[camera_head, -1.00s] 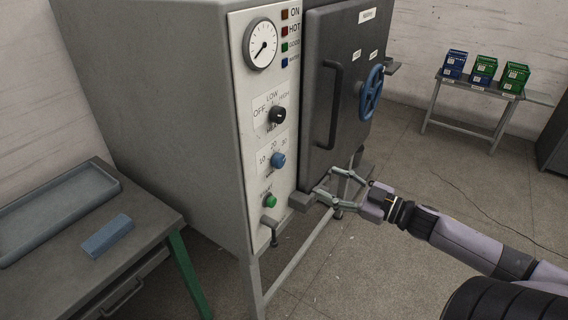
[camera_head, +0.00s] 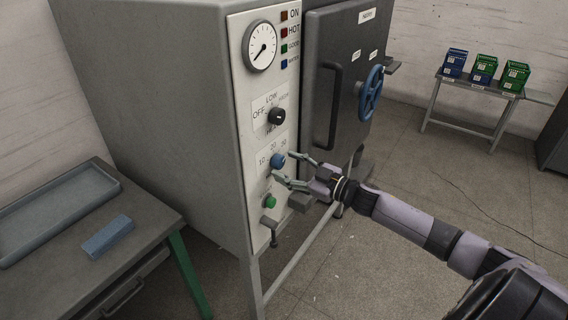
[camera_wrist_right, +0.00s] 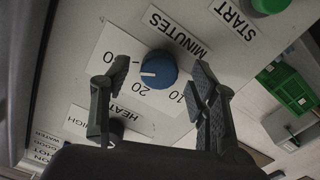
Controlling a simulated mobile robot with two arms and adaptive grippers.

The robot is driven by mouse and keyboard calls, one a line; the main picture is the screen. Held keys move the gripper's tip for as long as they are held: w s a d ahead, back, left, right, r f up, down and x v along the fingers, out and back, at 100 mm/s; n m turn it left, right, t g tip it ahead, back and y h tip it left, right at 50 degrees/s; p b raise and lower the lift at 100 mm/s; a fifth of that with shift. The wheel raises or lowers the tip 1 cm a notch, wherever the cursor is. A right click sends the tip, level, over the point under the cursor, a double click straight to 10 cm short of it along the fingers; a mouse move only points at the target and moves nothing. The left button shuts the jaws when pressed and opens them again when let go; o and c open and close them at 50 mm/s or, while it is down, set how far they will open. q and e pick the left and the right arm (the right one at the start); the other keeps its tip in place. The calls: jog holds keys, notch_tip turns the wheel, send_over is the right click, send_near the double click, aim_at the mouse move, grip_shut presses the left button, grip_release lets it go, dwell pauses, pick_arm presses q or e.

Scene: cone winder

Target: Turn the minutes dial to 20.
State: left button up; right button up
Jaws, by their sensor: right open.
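The minutes dial is a blue round knob (camera_head: 278,160) on the pale control panel (camera_head: 243,93); it also shows in the right wrist view (camera_wrist_right: 160,66). There its white mark points left, between the 20 label (camera_wrist_right: 138,90) and the partly covered label at the left, which reads 30 in the earlier head view. The 10 label (camera_wrist_right: 177,97) is on the other side. My right gripper (camera_head: 284,168) is open at the dial. In the wrist view its fingers (camera_wrist_right: 160,74) stand either side of the knob, with gaps showing. My left gripper is not in view.
The green start button (camera_head: 271,201) is just below the dial, and the heat knob (camera_head: 277,116) above it. The dark door with its handle (camera_head: 332,105) and blue handwheel (camera_head: 371,92) is to the right. A bench (camera_head: 150,215) stands at left.

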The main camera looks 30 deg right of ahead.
jog(key=shift+x, duration=0.9)
jog(key=shift+c, duration=0.3)
jog(key=c, duration=1.1)
